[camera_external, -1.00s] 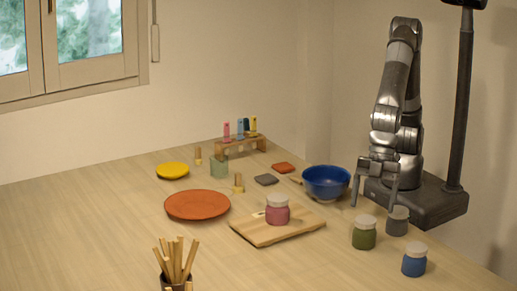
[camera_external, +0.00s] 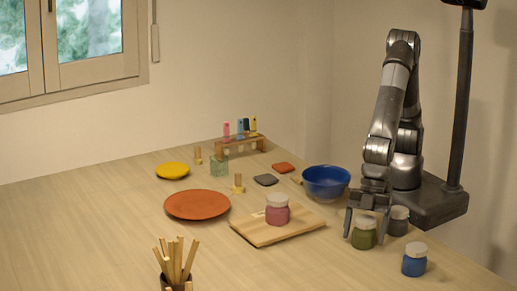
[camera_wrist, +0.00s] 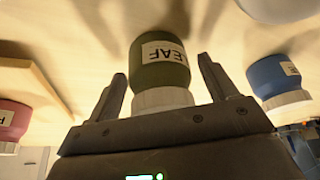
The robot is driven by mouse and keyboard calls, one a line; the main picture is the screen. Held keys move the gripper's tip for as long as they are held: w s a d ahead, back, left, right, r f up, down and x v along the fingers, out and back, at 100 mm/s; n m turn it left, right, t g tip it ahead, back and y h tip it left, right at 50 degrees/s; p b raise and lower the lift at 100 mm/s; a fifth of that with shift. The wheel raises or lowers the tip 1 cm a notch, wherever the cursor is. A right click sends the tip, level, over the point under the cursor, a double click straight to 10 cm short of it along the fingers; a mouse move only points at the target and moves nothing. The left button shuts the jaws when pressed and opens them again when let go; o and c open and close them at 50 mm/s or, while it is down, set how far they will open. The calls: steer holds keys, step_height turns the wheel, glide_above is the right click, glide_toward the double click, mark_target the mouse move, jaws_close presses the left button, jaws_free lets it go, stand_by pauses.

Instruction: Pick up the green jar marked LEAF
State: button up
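The green jar (camera_external: 364,239) with a pale lid stands upright on the table, right of the wooden board. In the wrist view the green jar (camera_wrist: 160,72) shows its white label reading LEAF, and its lid points toward my palm. My gripper (camera_external: 366,234) is lowered over the jar from above. In the wrist view my gripper (camera_wrist: 162,68) is open, with one finger on each side of the jar and a visible gap at both sides.
A grey jar (camera_external: 398,226) stands close behind to the right, and a blue jar (camera_external: 414,265) stands to the front right. A pink jar (camera_external: 277,214) sits on the wooden board (camera_external: 262,237). A blue bowl (camera_external: 326,190) is behind.

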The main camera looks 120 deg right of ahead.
steer(key=c, duration=1)
steer(key=shift+c, duration=0.4)
steer(key=shift+r, duration=0.15)
